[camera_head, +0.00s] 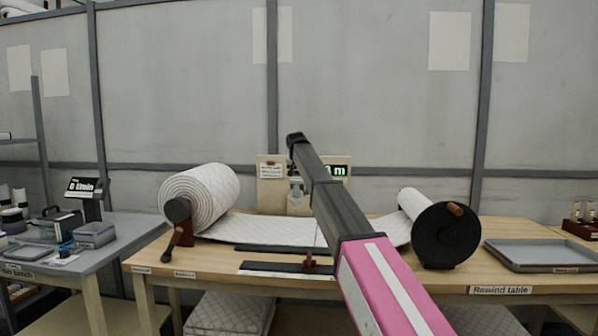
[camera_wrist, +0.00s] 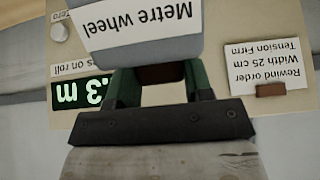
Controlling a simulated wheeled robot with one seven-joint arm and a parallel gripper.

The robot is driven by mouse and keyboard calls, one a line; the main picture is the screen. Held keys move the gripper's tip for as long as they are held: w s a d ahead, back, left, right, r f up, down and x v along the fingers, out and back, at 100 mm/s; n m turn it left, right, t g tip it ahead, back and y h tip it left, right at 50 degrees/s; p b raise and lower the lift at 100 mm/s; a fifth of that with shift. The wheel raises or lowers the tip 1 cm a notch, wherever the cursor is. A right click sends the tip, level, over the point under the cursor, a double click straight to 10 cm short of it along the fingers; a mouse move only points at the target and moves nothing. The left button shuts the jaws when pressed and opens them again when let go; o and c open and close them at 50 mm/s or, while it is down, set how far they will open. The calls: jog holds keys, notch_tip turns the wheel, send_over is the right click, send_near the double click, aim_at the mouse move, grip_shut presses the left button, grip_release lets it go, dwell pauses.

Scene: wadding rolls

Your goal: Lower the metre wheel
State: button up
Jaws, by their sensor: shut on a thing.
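The metre wheel (camera_wrist: 140,45) shows in the wrist view as a pale grey body with an upside-down "Metre wheel" label. My gripper (camera_wrist: 163,73) has its green fingers either side of a brown part just below that body and is shut on it. In the head view my dark and pink arm reaches over the table and hides most of this spot. A pale shape just left of the arm is too small to tell apart. Whether the wheel touches the quilted wadding (camera_head: 265,229) cannot be told.
A large wadding roll (camera_head: 211,195) with a crank stands at left, a black-flanged roll (camera_head: 446,235) at right. Behind is a board (camera_head: 270,185) with a green display (camera_wrist: 82,92), partly hidden, reading ".3 m". A grey tray (camera_head: 545,267) lies at far right.

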aim_at(297, 189)
jog(key=s+f+t, duration=0.4)
jog(key=s+t, duration=0.1)
jog(key=shift+f, duration=0.1)
jog(key=shift+s+f+t, duration=0.3)
jog(key=shift+f+t, duration=0.2)
jog(key=shift+t, duration=0.2)
jog(key=shift+s+a+f, duration=0.1)
jog(key=shift+s+f, duration=0.15)
jog(key=shift+f, duration=0.6)
jog(key=o, duration=1.3)
jog(key=v, duration=1.1)
jog(key=shift+a, duration=0.1)
